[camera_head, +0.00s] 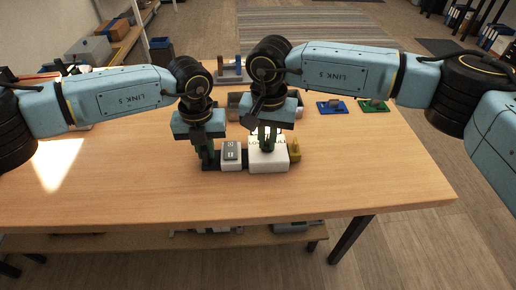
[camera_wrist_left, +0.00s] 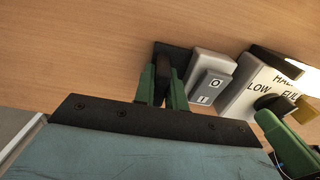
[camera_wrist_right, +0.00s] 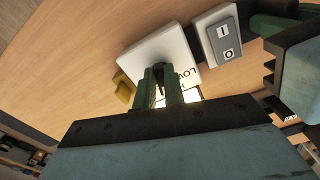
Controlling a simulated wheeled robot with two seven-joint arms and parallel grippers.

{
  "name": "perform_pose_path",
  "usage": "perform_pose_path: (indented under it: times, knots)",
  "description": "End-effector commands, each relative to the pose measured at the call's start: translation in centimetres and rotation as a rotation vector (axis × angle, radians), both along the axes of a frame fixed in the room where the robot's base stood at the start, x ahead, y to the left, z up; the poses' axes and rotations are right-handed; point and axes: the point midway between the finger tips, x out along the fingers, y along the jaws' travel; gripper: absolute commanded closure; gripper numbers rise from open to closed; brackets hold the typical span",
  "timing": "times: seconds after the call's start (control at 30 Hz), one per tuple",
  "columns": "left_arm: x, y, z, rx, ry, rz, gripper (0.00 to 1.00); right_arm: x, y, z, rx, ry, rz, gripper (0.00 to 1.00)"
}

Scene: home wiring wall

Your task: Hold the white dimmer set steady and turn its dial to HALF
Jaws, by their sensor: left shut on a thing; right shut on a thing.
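The white dimmer set stands on the table; its dimmer box (camera_head: 270,166) carries the words LOW, HALF and FULL, plainest in the left wrist view (camera_wrist_left: 246,101). Its dark dial (camera_wrist_left: 267,101) is between the fingers of my right gripper (camera_head: 267,144), which is shut on it from above. Fingers and dial also show in the right wrist view (camera_wrist_right: 160,88). Which mark the dial points to I cannot tell. My left gripper (camera_head: 207,160) is shut on a black upright part (camera_wrist_left: 163,78) at the set's left end, beside the white rocker switch box (camera_head: 231,164).
A yellow piece (camera_head: 295,149) sits right of the dimmer box. Blue (camera_head: 329,107) and green (camera_head: 372,106) pads lie farther back right. A grey item (camera_head: 236,106) and a stand (camera_head: 230,69) are behind the grippers. The table front is clear.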

Motion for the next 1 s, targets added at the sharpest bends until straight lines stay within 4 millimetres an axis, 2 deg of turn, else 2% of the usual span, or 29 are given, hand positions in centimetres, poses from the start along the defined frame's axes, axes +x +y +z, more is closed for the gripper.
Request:
perform_pose_path:
  times: [0.13,0.4,0.57,0.6,0.77,1.0]
  knots:
    - [0.00,0.02,0.00,0.000,0.000,0.000,1.00,-0.01,-0.07,0.08,0.001,-0.001,0.086,1.00]
    - [0.00,0.02,0.00,0.000,0.000,0.000,1.00,0.00,-0.08,0.08,0.001,-0.001,0.099,1.00]
    - [0.00,0.02,0.00,0.000,0.000,0.000,1.00,-0.02,-0.22,0.08,0.001,-0.001,0.218,1.00]
    - [0.00,0.01,0.00,0.000,0.000,0.000,1.00,-0.02,-0.21,0.08,0.001,-0.001,0.220,0.85]
    - [0.00,0.01,0.01,0.000,0.000,0.000,1.00,-0.03,-0.21,0.06,0.001,-0.001,0.217,0.64]
    - [0.01,0.00,0.02,0.000,0.000,0.000,1.00,-0.03,-0.23,0.03,0.000,0.000,0.215,0.64]
